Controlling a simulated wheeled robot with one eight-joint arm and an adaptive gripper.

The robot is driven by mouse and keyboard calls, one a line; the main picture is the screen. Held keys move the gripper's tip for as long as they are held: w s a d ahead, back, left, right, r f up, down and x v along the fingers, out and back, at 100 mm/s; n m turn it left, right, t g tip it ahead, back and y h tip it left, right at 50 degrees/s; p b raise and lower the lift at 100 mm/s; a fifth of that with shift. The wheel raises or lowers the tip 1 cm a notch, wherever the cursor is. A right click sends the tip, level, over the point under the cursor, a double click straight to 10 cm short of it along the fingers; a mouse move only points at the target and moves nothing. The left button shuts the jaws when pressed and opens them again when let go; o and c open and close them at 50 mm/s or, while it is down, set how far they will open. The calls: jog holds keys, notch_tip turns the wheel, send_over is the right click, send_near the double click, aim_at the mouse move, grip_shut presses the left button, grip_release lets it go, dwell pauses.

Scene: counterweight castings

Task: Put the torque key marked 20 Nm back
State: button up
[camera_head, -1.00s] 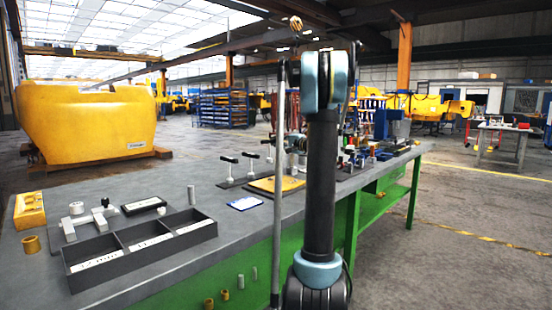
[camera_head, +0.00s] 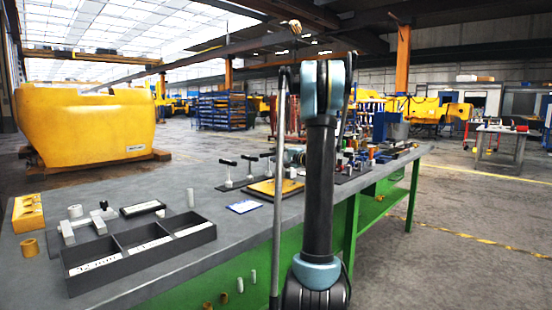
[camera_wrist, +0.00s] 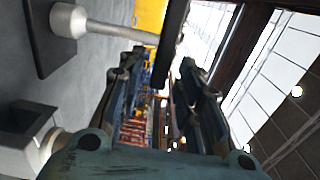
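Several T-handled keys with black crossbars and pale stems stand in a row on a dark plate on the bench: one at the left (camera_head: 228,172), one in the middle (camera_head: 250,166), one at the right (camera_head: 268,160). No 20 Nm mark is readable on any of them. My gripper (camera_wrist: 160,72) has its two fingers apart in the wrist view. A dark crossbar (camera_wrist: 173,35) on a pale stem (camera_wrist: 110,29) lies at or just beyond the fingertips; contact cannot be told. In the head view my arm hides most of the gripper, near the right-hand key.
A dark three-part tray (camera_head: 140,258) with labels lies at the bench front left. Beside it are a yellow block (camera_head: 28,212), a grey fixture (camera_head: 85,222) and a dark-framed plate (camera_head: 142,207). A yellow board (camera_head: 262,190) and a blue-edged card (camera_head: 244,206) lie mid-bench.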

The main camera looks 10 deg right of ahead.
jog(key=shift+d+r, duration=0.1)
jog(key=v, duration=1.2)
